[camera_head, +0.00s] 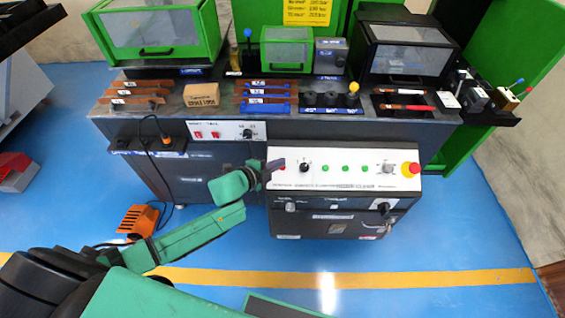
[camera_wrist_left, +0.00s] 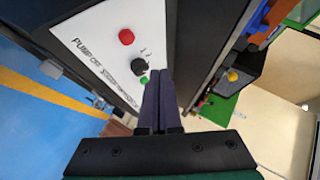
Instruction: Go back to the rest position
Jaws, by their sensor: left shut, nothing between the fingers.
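My left gripper (camera_head: 275,168) is at the left end of the white control panel (camera_head: 345,180) in the head view. In the left wrist view its two dark fingers (camera_wrist_left: 158,98) are together with nothing between them. They point towards the panel, close to a black knob (camera_wrist_left: 139,64) and a green button; a red button (camera_wrist_left: 126,37) lies further off. I cannot tell whether the fingertips touch the panel. My green left arm (camera_head: 190,235) reaches in from the lower left. My right gripper is not in view.
The bender bench (camera_head: 420,112) holds copper bars, a cardboard box (camera_head: 201,95) and small green and black machines. A red emergency button (camera_head: 410,169) sits at the panel's right end. An orange foot pedal (camera_head: 140,220) lies on the blue floor. The floor in front is clear.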

